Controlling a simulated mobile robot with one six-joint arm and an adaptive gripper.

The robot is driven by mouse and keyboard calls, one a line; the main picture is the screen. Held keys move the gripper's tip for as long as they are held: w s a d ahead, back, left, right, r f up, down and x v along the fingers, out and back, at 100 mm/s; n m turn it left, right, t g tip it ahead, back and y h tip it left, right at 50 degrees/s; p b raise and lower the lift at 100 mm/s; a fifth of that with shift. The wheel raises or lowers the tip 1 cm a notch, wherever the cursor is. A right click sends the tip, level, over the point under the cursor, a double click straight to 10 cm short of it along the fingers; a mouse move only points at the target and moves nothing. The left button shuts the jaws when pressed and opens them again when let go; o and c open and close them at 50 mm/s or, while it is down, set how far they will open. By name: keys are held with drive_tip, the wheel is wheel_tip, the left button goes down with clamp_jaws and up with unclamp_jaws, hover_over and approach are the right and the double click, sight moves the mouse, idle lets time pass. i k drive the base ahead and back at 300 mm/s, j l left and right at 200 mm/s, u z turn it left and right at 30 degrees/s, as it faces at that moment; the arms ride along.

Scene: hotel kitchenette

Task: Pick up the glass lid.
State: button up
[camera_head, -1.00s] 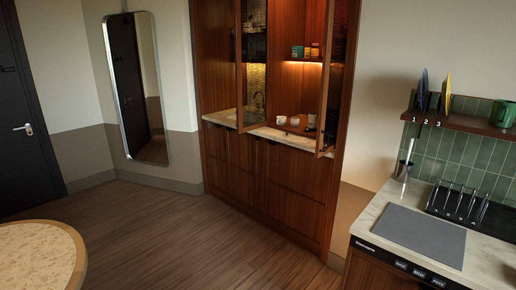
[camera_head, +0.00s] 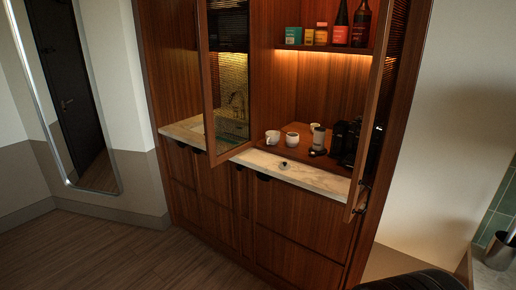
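A small round dark knob-like piece (camera_head: 283,165) lies on the pale marble counter, near its front edge, in the right-hand part of the cabinet. It may be the knob of the glass lid; any clear glass around it is too faint to make out. My gripper is not in view, so nothing shows of what it holds.
White cups (camera_head: 292,139), a grey canister (camera_head: 318,138) and a black machine (camera_head: 346,141) stand behind on a wooden tray (camera_head: 300,152). Open glass doors (camera_head: 229,80) and (camera_head: 374,110) flank the bay. Bottles and tins (camera_head: 340,35) fill the shelf. The floor (camera_head: 110,250) in front is clear.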

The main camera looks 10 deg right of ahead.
sight(284, 166)
drive_tip(key=i+z, duration=0.1)
drive_tip(key=i, duration=0.55)
drive_tip(key=i+j+z, duration=0.1)
drive_tip(key=i, duration=0.5)
drive_tip(key=i+j+z, duration=0.1)
drive_tip(key=i, duration=0.5)
drive_tip(key=i+j+z, duration=0.1)
drive_tip(key=i+j, duration=0.15)
drive_tip(key=i, duration=0.4)
